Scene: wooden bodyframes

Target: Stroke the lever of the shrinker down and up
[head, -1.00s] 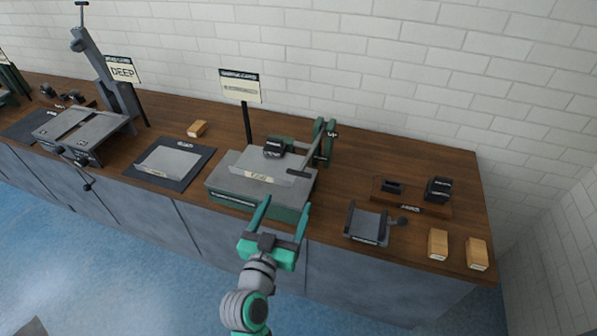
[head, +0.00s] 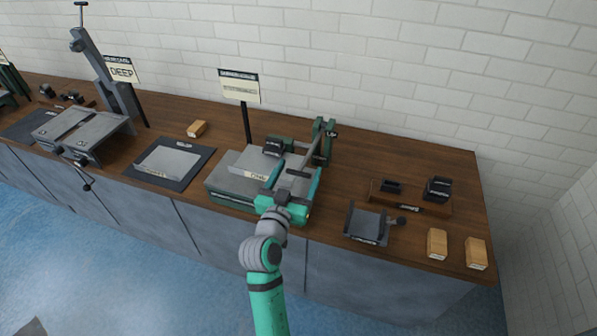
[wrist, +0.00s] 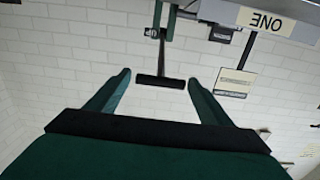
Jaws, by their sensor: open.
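The shrinker (head: 232,190) is a green machine with a grey top, near the middle of the bench in the head view. Its grey lever (head: 310,155) slants down and forward from a green post at the machine's right. In the wrist view the lever's stem (wrist: 161,55) ends in a dark crossbar (wrist: 160,81). My gripper (head: 296,180) is open at the machine's front right. In the wrist view the crossbar lies between its fingertips (wrist: 160,80), with a gap on each side. No contact shows. The gripper partly hides the machine's front right.
A grey sheet (head: 245,165) with a label reading ONE (wrist: 266,21) lies on the machine. A sign (head: 238,88) stands behind. To the right are a small grey bracket-like tool (head: 366,222) and two wooden blocks (head: 437,243). A white brick wall (head: 400,80) backs the bench.

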